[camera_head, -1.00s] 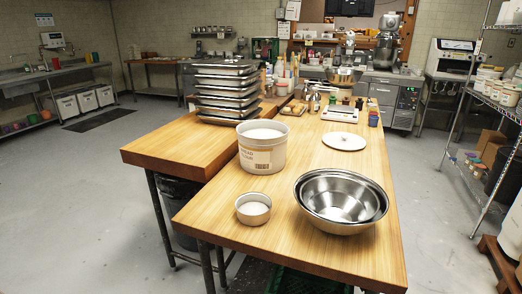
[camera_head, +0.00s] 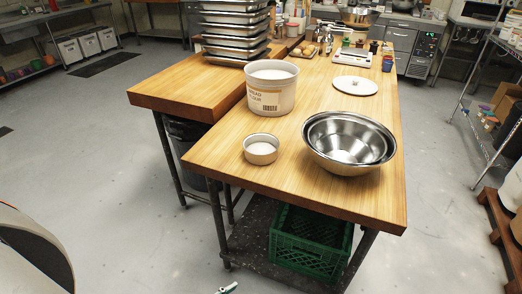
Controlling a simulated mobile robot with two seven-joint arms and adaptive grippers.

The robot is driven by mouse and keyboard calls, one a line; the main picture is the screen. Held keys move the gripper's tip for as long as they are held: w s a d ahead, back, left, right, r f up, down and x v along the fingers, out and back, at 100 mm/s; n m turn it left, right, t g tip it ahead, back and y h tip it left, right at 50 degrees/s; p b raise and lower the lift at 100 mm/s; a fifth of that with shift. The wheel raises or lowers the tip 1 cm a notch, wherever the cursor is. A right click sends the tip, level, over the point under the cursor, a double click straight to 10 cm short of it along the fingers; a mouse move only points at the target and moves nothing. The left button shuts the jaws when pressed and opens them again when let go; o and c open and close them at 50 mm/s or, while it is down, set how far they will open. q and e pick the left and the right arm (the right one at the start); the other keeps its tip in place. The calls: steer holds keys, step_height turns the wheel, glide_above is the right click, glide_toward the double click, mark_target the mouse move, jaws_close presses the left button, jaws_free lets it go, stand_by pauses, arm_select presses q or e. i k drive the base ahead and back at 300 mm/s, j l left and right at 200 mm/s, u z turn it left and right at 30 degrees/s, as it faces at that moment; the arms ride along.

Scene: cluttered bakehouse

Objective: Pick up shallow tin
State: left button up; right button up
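A small, shallow round tin (camera_head: 261,149) stands upright on the near part of the wooden table (camera_head: 215,163). It has a metal wall and a pale inside; I cannot tell whether that is contents or its floor. It sits in front of a large white tub and left of the metal bowls, apart from both. Neither of my grippers can be made out in this view.
The white tub (camera_head: 271,91) and nested metal bowls (camera_head: 349,142) flank the tin. A white round lid (camera_head: 355,85) lies behind them. Stacked trays (camera_head: 235,42) stand at back left. A green crate (camera_head: 310,240) is below the table. The table's near left corner is bare.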

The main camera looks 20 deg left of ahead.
mark_target(260, 148)
steer(key=z, duration=0.35)
steer(key=j+z, duration=0.15)
steer(key=z, duration=0.6)
steer(key=k+j+z, duration=0.1)
steer(key=j+z, duration=0.15)
steer(key=k+j+z, duration=0.1)
steer(key=j+z, duration=0.2)
steer(key=k+j+z, duration=0.4)
steer(key=j, duration=0.25)
steer(key=k+j+z, duration=0.2)
steer(key=k+j, duration=0.15)
